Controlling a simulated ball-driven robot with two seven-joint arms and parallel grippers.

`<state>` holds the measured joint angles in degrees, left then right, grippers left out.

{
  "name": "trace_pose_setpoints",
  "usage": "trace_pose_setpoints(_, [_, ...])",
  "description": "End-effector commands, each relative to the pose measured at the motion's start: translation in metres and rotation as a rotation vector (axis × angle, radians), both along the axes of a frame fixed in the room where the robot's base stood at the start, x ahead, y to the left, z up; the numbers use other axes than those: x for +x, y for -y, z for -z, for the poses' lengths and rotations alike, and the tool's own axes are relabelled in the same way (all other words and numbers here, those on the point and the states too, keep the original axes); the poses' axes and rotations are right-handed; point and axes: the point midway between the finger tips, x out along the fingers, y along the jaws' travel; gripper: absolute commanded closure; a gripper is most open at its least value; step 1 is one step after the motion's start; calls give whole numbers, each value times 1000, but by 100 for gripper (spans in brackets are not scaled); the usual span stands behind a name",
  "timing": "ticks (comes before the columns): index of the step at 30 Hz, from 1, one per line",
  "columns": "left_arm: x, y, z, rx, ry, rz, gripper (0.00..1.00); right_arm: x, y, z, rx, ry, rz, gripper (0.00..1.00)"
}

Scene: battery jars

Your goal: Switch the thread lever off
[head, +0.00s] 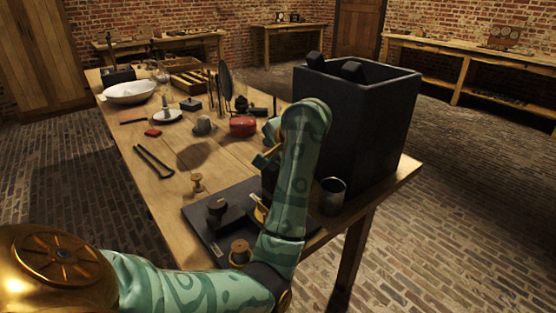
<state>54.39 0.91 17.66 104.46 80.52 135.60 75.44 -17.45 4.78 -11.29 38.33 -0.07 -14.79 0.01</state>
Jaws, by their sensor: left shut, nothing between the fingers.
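A dark board (197,220) lies at the near end of the wooden table. It carries a dark spool-like knob (217,208), a wooden spool (240,252) and a small brass piece (260,213) partly hidden behind my left forearm. I cannot tell for sure whether the brass piece is the thread lever, or its position. My left arm rises across the board's right side and bends over. My left gripper (263,159) is shut and empty, above the table beyond the board, beside the large dark box. My right gripper is not in view.
A tall dark open box (372,120) stands right of my left arm, with a metal cup (333,195) in front.

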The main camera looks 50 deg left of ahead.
Motion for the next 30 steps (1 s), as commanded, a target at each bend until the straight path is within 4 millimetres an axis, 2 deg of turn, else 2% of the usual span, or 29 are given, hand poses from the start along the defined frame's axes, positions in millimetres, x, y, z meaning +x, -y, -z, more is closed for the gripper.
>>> trace_pose_setpoints(13, [-1,13,6,1,-1,1,100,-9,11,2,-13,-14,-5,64])
trace_pose_setpoints(27, [-1,15,6,2,1,-1,100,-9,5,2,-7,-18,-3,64])
trace_pose_setpoints(30, [-1,17,-5,0,4,-2,100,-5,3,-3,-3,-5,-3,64])
